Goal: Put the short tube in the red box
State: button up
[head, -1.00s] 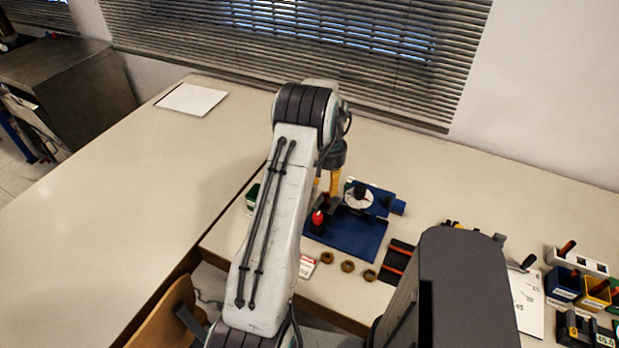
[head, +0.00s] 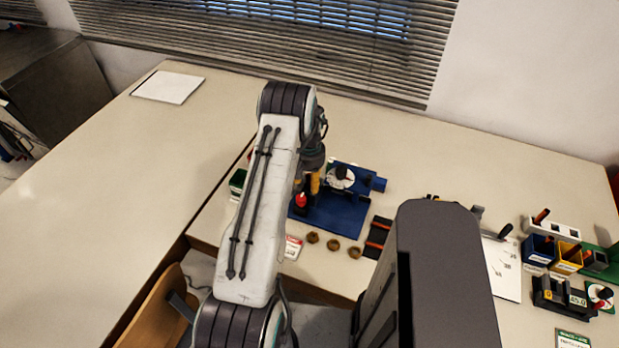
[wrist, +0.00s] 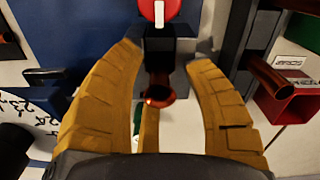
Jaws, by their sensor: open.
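In the wrist view my gripper (wrist: 165,60) is open, with its yellow fingers spread on either side of a copper-coloured tube end (wrist: 158,94). The fingers show a gap to that tube, which sits by a black block under a red knob. A red box (wrist: 283,108) stands at the right, with another copper tube (wrist: 270,76) at its upper left edge. I cannot tell which tube is the short one. In the head view my gripper (head: 315,184) is over the blue plate, partly hidden by my arm; I cannot make out the red box there.
The blue plate (head: 345,218) carries a white dial (head: 340,178) and a red knob (head: 301,198). Several brown rings (head: 333,244) lie in front. A green box (head: 237,181) is left of my arm. Bins (head: 540,250) stand at the right. The left table is mostly clear.

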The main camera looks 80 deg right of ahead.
grip_shut()
dwell(0.4)
jog(key=shift+a+b, duration=0.25)
jog(key=shift+b, duration=0.1)
dwell(0.8)
jog(key=shift+c, duration=0.5)
grip_release()
jog(key=shift+d+r, duration=0.1)
jog(key=shift+r, duration=0.05)
notch_tip(320, 180, up, 12)
jog(key=shift+f, duration=0.15)
dwell(0.5)
